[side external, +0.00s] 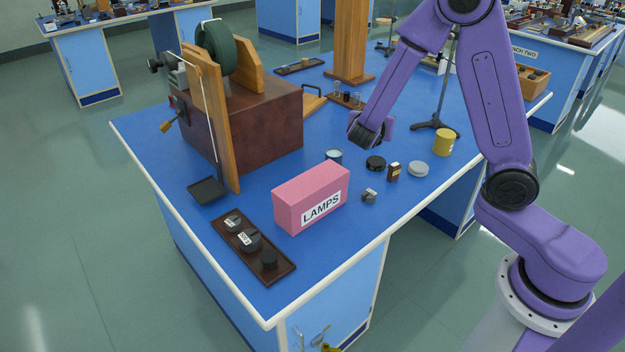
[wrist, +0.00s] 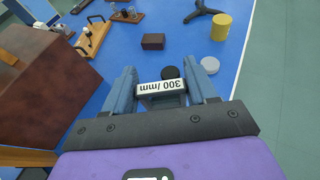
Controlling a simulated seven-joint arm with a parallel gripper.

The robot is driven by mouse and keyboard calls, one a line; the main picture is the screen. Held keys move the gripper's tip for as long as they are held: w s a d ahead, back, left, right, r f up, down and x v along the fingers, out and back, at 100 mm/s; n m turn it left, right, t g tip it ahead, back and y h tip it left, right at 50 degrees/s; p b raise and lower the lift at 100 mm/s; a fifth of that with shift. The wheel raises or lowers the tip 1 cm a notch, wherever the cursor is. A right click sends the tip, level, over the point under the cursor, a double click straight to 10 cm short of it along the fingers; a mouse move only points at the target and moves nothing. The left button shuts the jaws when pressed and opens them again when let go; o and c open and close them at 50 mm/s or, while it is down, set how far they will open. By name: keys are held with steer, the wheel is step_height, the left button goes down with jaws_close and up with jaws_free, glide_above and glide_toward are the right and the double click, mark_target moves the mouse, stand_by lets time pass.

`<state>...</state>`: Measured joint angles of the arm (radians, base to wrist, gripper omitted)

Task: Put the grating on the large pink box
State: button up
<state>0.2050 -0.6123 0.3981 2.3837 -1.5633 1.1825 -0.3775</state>
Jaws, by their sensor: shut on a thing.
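The grating (wrist: 162,87) shows in the wrist view as a small block with a white "300 /mm" label. My gripper (wrist: 161,79) is shut on it, with one blue-grey finger on each side. In the side external view my gripper (side external: 368,132) is over the middle of the bench, behind and to the right of the pink box. The grating cannot be made out clearly there. The large pink box (side external: 299,191), labelled "LAMPS", stands near the bench's front edge. Its top is bare. It is not in the wrist view.
A red-brown housing (side external: 270,128) with a wooden post stands left of the pink box. A dark tray (side external: 279,268) with weights lies in front. A tall wooden column (side external: 350,40) stands behind.

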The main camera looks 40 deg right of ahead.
steer(key=s+a+r+n+t+y, duration=0.25)
steer(key=s+a, duration=0.35)
steer(key=a, duration=0.6)
glide_above(312, 178)
steer(key=s, duration=0.1)
step_height(312, 178, down, 8)
steer(key=shift+s, duration=0.15)
steer(key=shift+w+f, duration=0.5)
steer(key=shift+f, duration=0.1)
steer(key=shift+w+f, duration=0.1)
steer(key=shift+f, duration=1.5)
steer(key=shift+f, duration=0.15)
steer(key=o, duration=1.1)
steer(key=shift+c, duration=0.2)
